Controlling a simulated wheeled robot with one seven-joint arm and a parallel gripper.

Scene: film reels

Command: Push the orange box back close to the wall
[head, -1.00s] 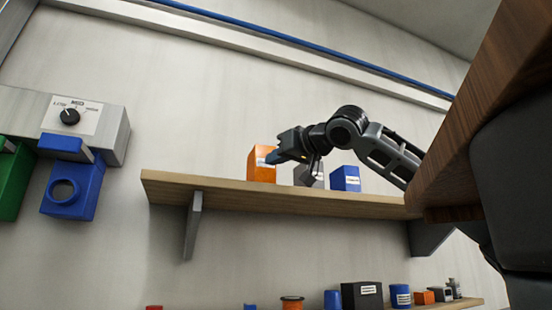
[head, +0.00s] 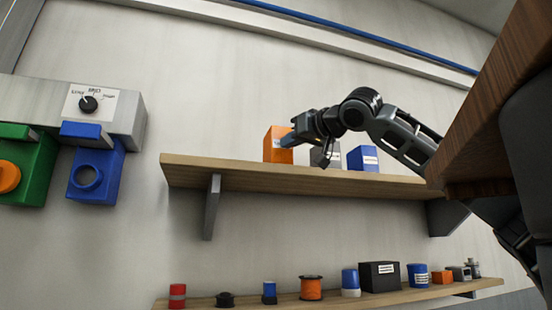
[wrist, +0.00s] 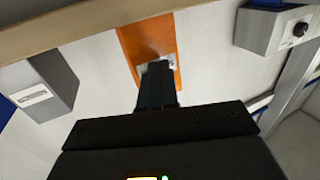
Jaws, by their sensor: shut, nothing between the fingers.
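The orange box (head: 274,151) stands upright on the upper wooden shelf (head: 230,173), left of the other boxes there. My gripper (head: 287,140) is shut and empty, with its fingertips at the box's front face. In the wrist view the shut fingers (wrist: 157,72) overlap the white label on the orange box (wrist: 146,38) and look to be touching it. They hide part of the label. The pale wall (head: 220,100) rises behind the shelf; the gap between box and wall cannot be judged.
A grey box (head: 320,157) and a blue box (head: 363,158) stand to the right, the grey one partly behind my gripper. The shelf left of the orange box is clear. A lower shelf (head: 405,294) holds several items. A grey panel with a dial (head: 88,103) hangs left.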

